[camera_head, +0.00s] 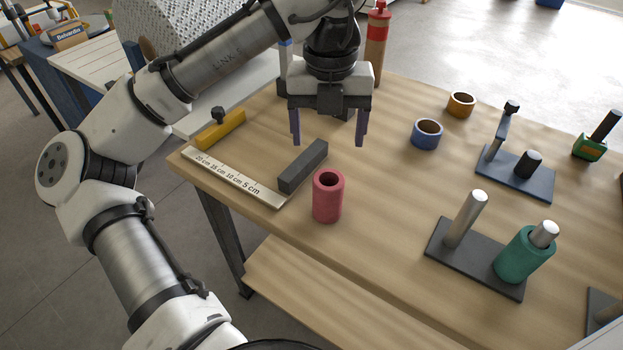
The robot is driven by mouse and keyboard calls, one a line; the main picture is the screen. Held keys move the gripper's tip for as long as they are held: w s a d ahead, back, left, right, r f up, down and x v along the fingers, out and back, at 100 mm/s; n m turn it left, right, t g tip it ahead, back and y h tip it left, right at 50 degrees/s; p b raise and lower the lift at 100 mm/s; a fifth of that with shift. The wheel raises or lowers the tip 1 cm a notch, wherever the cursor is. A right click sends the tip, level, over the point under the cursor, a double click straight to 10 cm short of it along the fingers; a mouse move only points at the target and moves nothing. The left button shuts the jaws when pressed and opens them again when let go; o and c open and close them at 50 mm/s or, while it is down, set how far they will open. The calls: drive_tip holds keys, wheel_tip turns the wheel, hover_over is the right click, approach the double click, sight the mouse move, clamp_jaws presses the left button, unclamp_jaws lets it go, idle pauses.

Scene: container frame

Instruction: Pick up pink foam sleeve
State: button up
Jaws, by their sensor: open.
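The pink foam sleeve (327,203) is a short hollow cylinder. It stands upright on the wooden table near its front left edge, with its hole facing up. My gripper (329,138) points down above the table, behind and above the sleeve in the picture. Its two fingers are spread apart and nothing is between them. The gripper does not touch the sleeve.
A dark grey block (303,167) and a ruler (233,179) lie left of the sleeve. A two-post stand (451,256) with a green sleeve (523,255) is at right. Blue (427,134) and orange (461,105) rings lie farther back. The table between sleeve and stand is clear.

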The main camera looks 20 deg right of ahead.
sight(328, 190)
drive_tip(key=shift+s+d+f+p, duration=0.1)
drive_tip(key=shift+f+p, duration=0.15)
drive_tip(key=shift+f, duration=3.2)
drive_tip(key=shift+s+d+f+p, duration=0.1)
drive_tip(key=shift+f+p, duration=0.15)
drive_tip(key=shift+f, duration=3.2)
drive_tip(key=shift+c, duration=0.4)
drive_tip(key=c, duration=1)
